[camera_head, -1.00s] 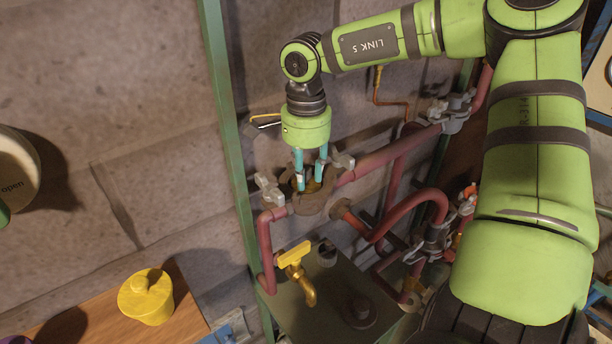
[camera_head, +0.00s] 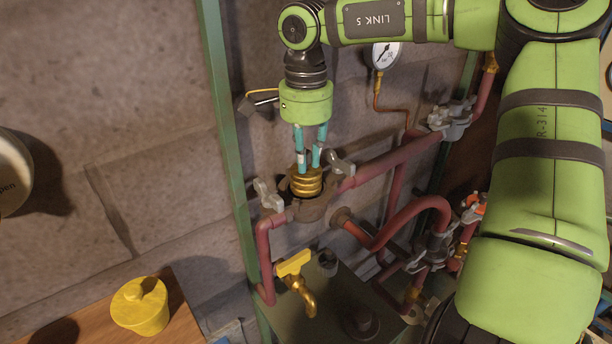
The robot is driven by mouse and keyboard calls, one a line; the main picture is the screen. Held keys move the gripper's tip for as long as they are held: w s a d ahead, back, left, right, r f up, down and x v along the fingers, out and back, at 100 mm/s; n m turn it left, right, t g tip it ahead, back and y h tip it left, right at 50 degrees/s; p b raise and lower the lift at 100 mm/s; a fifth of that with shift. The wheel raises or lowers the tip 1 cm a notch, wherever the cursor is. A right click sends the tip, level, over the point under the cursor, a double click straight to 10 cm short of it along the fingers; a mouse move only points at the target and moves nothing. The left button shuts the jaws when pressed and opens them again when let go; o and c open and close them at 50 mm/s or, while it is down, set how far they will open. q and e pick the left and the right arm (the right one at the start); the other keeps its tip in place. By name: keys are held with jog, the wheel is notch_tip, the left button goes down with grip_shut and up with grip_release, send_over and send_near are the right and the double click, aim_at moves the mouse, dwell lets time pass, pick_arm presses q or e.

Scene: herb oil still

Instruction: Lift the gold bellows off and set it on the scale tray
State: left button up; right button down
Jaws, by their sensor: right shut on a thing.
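The gold bellows (camera_head: 305,186), a ribbed brass-coloured piece, stands partly up out of the round brown fitting (camera_head: 318,209) in the red pipe line. Its lower end is hidden inside the fitting. My right gripper (camera_head: 309,168) is above it, pointing down, with its teal fingers shut on the top of the bellows. My left gripper is not in view. I cannot make out the scale tray.
Grey clamps (camera_head: 269,194) flank the fitting on both sides. A green post (camera_head: 226,135) stands close on the left. A yellow tap (camera_head: 296,266) is below, and a gauge (camera_head: 385,54) is behind. A yellow lidded pot (camera_head: 140,306) stands on a wooden surface at the lower left.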

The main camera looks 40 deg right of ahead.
jog(key=shift+w+r+b, duration=0.1)
jog(key=shift+r+b, duration=0.2)
jog(key=shift+r, duration=0.65)
jog(key=s+a+b, duration=0.2)
jog(key=s+b, duration=0.6)
jog(key=s, duration=1)
notch_tip(320, 180, up, 8)
jog(key=p, duration=0.8)
jog(key=shift+f, duration=0.15)
notch_tip(320, 180, down, 7)
jog(key=b, duration=0.7)
